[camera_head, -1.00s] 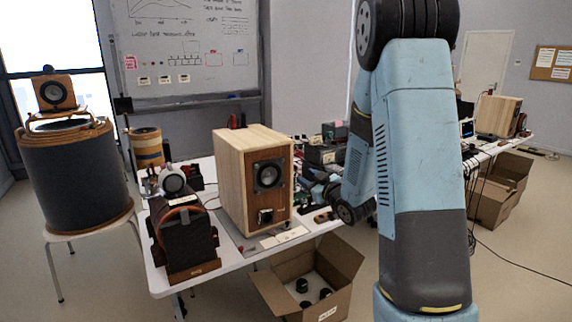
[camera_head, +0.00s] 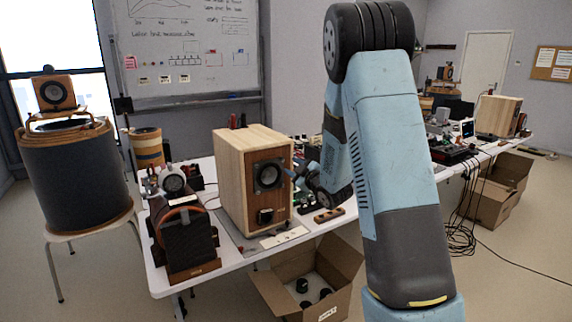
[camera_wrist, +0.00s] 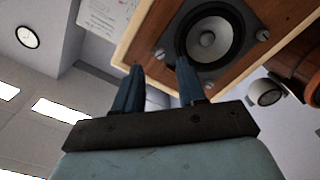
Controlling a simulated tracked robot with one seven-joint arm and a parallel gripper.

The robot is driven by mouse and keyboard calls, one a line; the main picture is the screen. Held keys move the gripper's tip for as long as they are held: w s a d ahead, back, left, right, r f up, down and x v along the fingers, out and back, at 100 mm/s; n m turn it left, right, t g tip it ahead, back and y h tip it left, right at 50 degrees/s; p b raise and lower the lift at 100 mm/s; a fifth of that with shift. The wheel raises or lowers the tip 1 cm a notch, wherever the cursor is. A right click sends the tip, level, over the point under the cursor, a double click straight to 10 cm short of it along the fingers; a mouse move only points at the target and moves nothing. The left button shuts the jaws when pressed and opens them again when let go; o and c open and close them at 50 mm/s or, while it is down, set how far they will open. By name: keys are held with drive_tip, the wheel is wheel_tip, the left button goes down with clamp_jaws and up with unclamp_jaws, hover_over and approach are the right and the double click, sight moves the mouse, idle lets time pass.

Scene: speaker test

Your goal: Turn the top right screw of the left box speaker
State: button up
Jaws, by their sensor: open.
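The left box speaker (camera_head: 240,185) is a pale wooden box on the white table, with a brown front panel and a round driver (camera_head: 268,176). In the wrist view the driver (camera_wrist: 209,40) is seen close up, with grey screws around its rim. The top right screw (camera_wrist: 160,53) shows between my two fingertips in that view. My gripper (camera_wrist: 160,65) is open and empty, its dark blue fingers pointing at the panel. I cannot tell how far the tips are from the screw. In the head view my gripper (camera_head: 296,176) is at the right of the driver.
An open cardboard box (camera_head: 270,295) is on the floor in front. A small brown block (camera_head: 328,215) lies on the table at right.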

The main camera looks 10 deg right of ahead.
sight(283, 161)
drive_tip(key=shift+x, duration=2.65)
clamp_jaws()
